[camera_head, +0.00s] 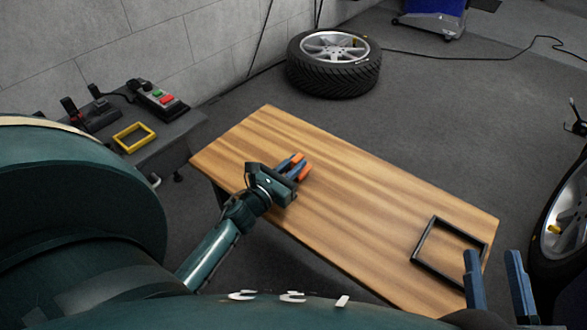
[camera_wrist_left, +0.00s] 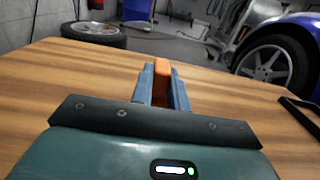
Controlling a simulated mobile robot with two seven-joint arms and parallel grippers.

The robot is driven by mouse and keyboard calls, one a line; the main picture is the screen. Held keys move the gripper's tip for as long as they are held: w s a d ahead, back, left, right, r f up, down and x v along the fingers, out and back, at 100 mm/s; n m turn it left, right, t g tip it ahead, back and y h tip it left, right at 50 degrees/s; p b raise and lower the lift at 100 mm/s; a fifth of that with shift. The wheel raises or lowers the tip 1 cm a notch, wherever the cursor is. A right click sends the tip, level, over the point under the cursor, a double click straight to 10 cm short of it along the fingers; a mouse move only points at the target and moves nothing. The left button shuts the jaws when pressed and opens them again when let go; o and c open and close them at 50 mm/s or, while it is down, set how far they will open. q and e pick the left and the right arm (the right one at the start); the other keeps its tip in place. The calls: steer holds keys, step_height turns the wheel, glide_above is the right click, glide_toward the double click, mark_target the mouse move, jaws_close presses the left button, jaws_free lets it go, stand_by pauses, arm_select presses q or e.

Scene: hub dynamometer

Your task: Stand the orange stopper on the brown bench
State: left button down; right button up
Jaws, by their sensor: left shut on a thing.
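The orange stopper (camera_head: 304,173) is between the fingers of my left gripper (camera_head: 296,167), over the left half of the brown bench (camera_head: 350,190). In the left wrist view the stopper (camera_wrist_left: 162,70) shows upright between the two blue-grey fingers (camera_wrist_left: 161,88), which are shut on it. Its lower part is partly hidden by the fingers, and I cannot tell whether it touches the bench top. My right gripper (camera_head: 497,285) is at the lower right, by the bench's near right corner. Its two fingers are apart with nothing between them.
A black square frame (camera_head: 418,246) lies on the bench's right end. A grey side table (camera_head: 176,135) at the left holds a yellow frame (camera_head: 122,146) and a control box (camera_head: 158,97). A wheel (camera_head: 333,80) lies on the floor behind. The bench's middle is clear.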

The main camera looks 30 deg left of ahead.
arm_select(q)
steer(key=c, duration=1.4)
jaws_free()
steer(key=shift+f, duration=0.1)
steer(key=shift+o, duration=0.2)
steer(key=shift+s+a, duration=0.15)
steer(key=shift+s, duration=1.75)
steer(key=shift+s+a, duration=0.15)
steer(key=shift+s, duration=1.7)
